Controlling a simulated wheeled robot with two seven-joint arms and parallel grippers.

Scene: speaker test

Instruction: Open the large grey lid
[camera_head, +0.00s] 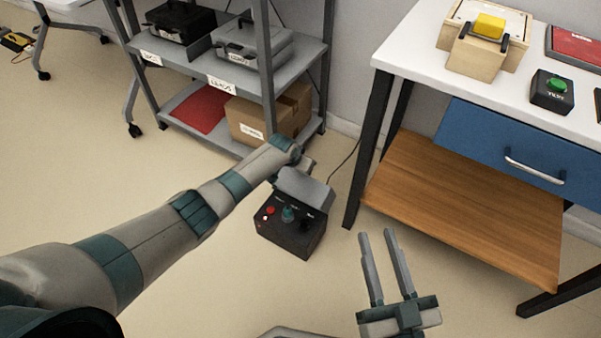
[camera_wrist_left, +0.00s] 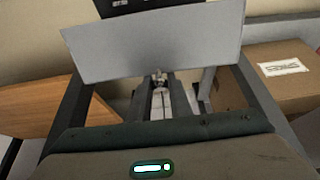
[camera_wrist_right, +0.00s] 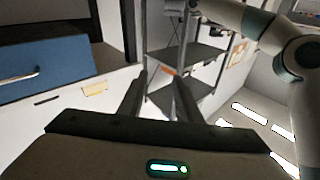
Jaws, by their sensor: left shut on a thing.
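The large grey lid (camera_head: 306,190) stands tilted up at the back of a black control box (camera_head: 287,236). The box's top shows a red button, a teal knob and a dark control. My left gripper (camera_head: 304,164) is at the lid's far edge, shut on it; its fingertips are partly hidden by the arm. In the left wrist view the lid (camera_wrist_left: 155,45) spans above the closed fingers (camera_wrist_left: 160,80), with part of the black box behind it. My right gripper (camera_head: 377,235) is open and empty, low to the right of the box; its fingers also show apart in the right wrist view (camera_wrist_right: 157,82).
A grey shelf (camera_head: 205,50) with cases and a cardboard box (camera_head: 250,119) stands behind the left arm. A white-topped workbench (camera_head: 420,50) with a blue drawer (camera_head: 500,145) and wooden lower shelf (camera_head: 455,215) stands right. The floor between is clear.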

